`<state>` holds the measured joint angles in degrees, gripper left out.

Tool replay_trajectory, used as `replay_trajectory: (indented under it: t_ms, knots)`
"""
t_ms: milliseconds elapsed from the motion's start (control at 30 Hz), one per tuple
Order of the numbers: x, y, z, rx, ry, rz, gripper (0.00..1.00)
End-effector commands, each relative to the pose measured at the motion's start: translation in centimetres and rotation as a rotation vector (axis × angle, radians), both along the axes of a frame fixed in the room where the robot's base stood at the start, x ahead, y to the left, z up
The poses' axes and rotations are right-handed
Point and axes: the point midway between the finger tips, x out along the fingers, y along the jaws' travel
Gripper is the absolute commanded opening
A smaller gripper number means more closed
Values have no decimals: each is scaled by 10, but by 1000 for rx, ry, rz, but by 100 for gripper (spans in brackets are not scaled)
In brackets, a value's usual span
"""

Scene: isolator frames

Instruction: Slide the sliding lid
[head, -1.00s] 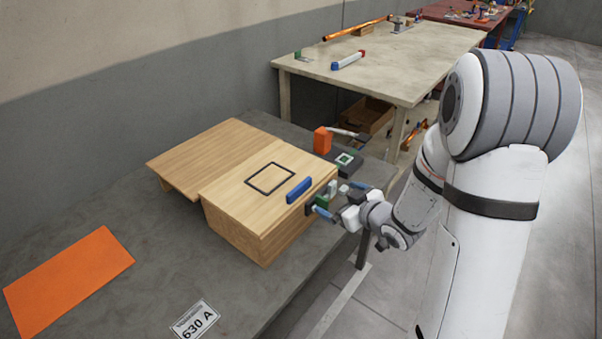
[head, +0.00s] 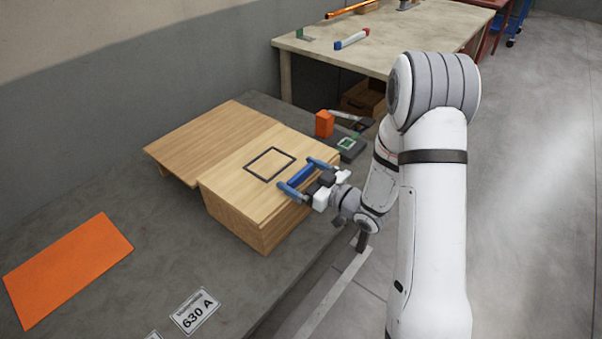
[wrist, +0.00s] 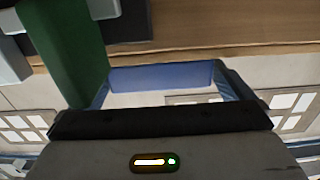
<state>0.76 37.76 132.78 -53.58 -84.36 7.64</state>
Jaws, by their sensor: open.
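The sliding lid (head: 236,183) is a pale wooden board on top of a wooden box (head: 262,237). It carries a black square outline (head: 270,163) and a blue bar handle (head: 302,178) near its right edge. My gripper (head: 297,173) is open at the handle, with one blue finger near each end of the bar. Whether the fingers touch the handle cannot be told. In the wrist view a blue bar (wrist: 165,76) spans between the fingers, in front of the dark gripper body.
A lower wooden board (head: 208,143) adjoins the box on its left. An orange block (head: 324,123) and a dark device (head: 347,147) stand behind the box. An orange sheet (head: 68,268) lies on the grey bench (head: 150,270) at left. A green block (wrist: 62,45) shows in the wrist view.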

Motion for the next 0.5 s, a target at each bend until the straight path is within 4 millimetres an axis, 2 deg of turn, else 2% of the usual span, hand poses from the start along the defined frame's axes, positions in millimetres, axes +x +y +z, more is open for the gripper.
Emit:
replay_trajectory:
  t_ms: [333,500]
  knots:
    - [4,3,0,0,0,-3,100]
    - [4,3,0,-1,-1,-3,86]
